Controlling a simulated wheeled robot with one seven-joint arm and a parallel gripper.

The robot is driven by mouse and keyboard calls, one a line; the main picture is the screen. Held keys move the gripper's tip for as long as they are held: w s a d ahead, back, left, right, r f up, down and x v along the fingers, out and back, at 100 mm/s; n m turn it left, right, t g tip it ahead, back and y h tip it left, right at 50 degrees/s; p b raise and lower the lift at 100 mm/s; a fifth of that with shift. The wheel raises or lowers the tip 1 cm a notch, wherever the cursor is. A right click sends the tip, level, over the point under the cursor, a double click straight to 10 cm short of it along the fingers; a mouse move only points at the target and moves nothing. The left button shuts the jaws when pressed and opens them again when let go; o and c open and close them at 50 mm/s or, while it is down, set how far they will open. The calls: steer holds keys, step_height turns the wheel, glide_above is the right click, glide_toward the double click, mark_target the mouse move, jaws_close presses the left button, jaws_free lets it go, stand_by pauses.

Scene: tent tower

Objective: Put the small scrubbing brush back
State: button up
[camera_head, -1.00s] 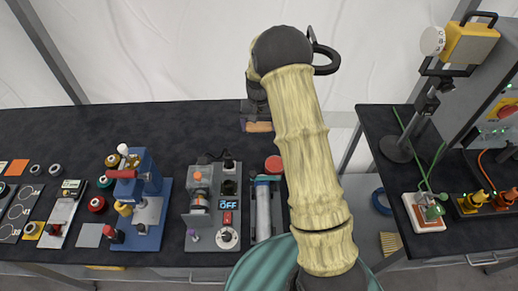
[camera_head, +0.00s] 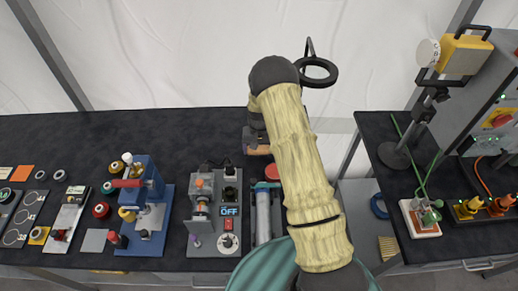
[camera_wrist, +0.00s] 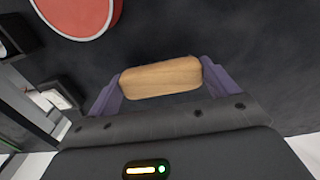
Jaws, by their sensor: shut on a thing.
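The small scrubbing brush shows as a tan wooden block (camera_wrist: 162,77) between my gripper's purple fingers in the wrist view. My gripper (camera_wrist: 160,82) is shut on it, one finger at each end. Its bristles are hidden in this view. In the head view the brush (camera_head: 258,151) is a small tan bar at the end of my gripper (camera_head: 257,140), over the dark table behind the red round thing. My arm hides part of the table to its right. I cannot tell how high the brush is above the table.
A red disc with a pale rim (camera_wrist: 82,12) is close by; it also shows in the head view (camera_head: 272,171). A tray with a clear cylinder (camera_head: 263,215), a grey device (camera_head: 203,205) and a blue press (camera_head: 150,190) stand left of my arm. The back left table is clear.

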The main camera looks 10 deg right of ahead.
mark_target(259, 149)
steer(key=shift+f, duration=0.6)
steer(key=o, duration=0.9)
steer(key=shift+f, duration=0.15)
steer(key=shift+c, duration=0.2)
step_height(259, 149, up, 12)
steer(key=b, duration=0.3)
steer(key=shift+r, duration=0.2)
